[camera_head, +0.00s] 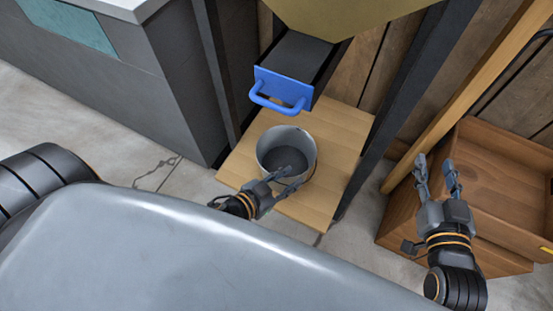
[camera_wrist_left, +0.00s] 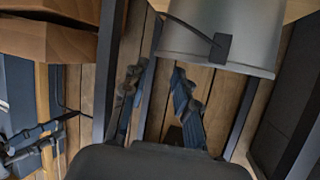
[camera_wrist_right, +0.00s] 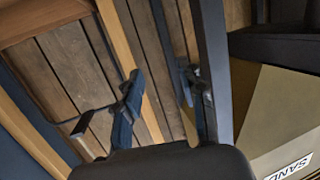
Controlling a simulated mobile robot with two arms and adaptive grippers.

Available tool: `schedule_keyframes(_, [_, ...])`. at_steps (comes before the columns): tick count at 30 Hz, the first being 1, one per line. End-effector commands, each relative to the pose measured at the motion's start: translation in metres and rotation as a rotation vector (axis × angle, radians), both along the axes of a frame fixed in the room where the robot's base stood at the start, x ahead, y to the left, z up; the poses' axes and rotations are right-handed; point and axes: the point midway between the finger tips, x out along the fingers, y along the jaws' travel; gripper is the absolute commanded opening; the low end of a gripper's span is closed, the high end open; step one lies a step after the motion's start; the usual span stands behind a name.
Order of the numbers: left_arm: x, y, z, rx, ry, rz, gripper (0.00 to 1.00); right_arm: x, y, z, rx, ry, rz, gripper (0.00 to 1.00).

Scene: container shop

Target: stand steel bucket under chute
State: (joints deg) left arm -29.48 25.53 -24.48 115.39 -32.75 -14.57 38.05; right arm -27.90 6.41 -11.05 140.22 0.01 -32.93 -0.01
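The steel bucket (camera_head: 268,148) stands upright on a wooden board (camera_head: 338,128), its open mouth facing up. In the head view it appears just below the chute (camera_head: 296,56) with its blue handled gate (camera_head: 283,88); exact alignment is hard to judge. My left gripper (camera_head: 282,181) is open at the bucket's near side, its fingers overlapping the bucket wall in the head view. In the left wrist view the bucket (camera_wrist_left: 225,40) lies beyond the open fingers (camera_wrist_left: 158,90), not between them. My right gripper (camera_head: 436,168) is open and empty, right of the board.
Dark posts (camera_head: 385,110) flank the board. A wooden crate (camera_head: 490,185) stands at the right, close to my right gripper. A grey counter (camera_head: 150,70) stands at the left. The hopper (camera_wrist_right: 285,110) labelled SAND shows in the right wrist view.

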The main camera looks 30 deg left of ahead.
Motion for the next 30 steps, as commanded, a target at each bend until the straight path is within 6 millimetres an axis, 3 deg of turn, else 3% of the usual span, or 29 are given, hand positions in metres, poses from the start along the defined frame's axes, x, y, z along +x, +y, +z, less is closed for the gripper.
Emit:
schedule_keyframes(3, [-0.019, 0.007, 0.009, 0.0, 0.003, 0.001, 0.29, -0.007, -0.004, -0.015, -0.024, 0.096, -0.006, 0.4])
schedule_keyframes(11, [-0.036, 0.015, 0.018, 0.0, 0.0, 0.003, 0.29, -0.016, -0.009, -0.035, -0.05, 0.205, -0.013, 0.4])
schedule_keyframes(14, [-0.022, 0.02, 0.036, -0.006, -0.018, 0.055, 0.29, -0.018, -0.01, -0.038, -0.053, 0.218, -0.014, 0.4])
schedule_keyframes(19, [0.022, 0.034, 0.099, -0.035, -0.015, 0.215, 0.29, -0.018, -0.01, -0.038, -0.053, 0.22, -0.014, 0.4])
schedule_keyframes(24, [0.035, 0.032, 0.145, -0.069, 0.028, 0.235, 0.29, -0.018, -0.01, -0.038, -0.053, 0.219, -0.014, 0.4])
schedule_keyframes(30, [0.035, 0.028, 0.156, -0.073, 0.045, 0.214, 0.29, -0.018, -0.01, -0.038, -0.053, 0.219, -0.014, 0.4])
